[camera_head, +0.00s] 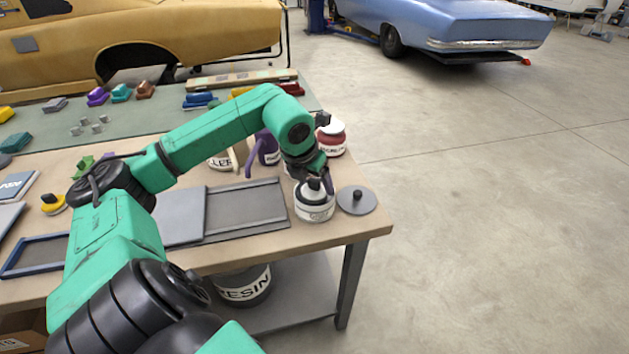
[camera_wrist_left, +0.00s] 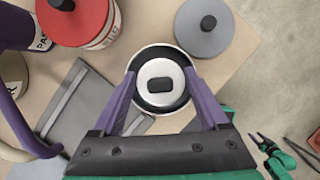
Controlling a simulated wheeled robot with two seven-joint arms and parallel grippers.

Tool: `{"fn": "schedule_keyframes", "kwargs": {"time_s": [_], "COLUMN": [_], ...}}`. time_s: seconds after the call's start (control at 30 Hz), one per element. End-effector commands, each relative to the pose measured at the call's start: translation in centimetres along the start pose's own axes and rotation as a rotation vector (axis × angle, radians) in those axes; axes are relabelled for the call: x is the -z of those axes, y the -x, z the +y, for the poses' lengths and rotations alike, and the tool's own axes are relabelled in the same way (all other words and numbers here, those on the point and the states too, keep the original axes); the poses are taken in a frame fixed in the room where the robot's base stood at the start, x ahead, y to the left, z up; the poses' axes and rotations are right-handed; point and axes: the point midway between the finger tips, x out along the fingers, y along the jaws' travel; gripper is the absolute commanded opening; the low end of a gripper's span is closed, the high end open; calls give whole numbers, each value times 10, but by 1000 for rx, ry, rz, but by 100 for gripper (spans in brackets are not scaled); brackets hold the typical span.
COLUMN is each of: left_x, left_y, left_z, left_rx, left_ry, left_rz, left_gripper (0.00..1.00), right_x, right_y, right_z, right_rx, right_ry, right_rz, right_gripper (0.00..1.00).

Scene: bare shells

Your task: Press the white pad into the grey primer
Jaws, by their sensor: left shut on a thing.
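The white pad (camera_wrist_left: 158,74) is a round white disc with a black knob on top. My left gripper (camera_wrist_left: 160,82) has its purple fingers shut on the pad from both sides. The pad is at the mouth of the open primer tin (camera_head: 314,208), a white-labelled round tin near the table's right corner. In the left wrist view a dark ring shows between the pad and the tin's pale rim (camera_wrist_left: 147,53). The primer's surface is mostly hidden, and I cannot tell how deep the pad is. My right gripper is not seen in the head view.
A grey lid with a black knob (camera_head: 357,201) lies right of the tin. A red-and-white tin (camera_head: 331,138) and a purple tin (camera_head: 266,150) stand behind it. A grey tray (camera_head: 246,207) lies to its left. The table's right edge (camera_head: 386,220) is close.

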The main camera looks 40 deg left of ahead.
Motion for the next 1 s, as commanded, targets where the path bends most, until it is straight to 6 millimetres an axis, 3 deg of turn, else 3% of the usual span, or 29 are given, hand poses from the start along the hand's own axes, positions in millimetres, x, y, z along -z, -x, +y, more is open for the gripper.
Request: {"fn": "schedule_keyframes", "kwargs": {"time_s": [0.67, 1.0], "left_x": [-26, -26], "left_y": [63, 64], "left_z": [0, 0], "left_rx": [0, 0], "left_ry": [0, 0], "left_rz": [0, 0], "left_gripper": [32, 32], "right_x": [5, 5], "right_y": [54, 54], "right_z": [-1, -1], "right_rx": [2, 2], "right_ry": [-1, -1], "right_rz": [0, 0], "right_gripper": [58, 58]}}
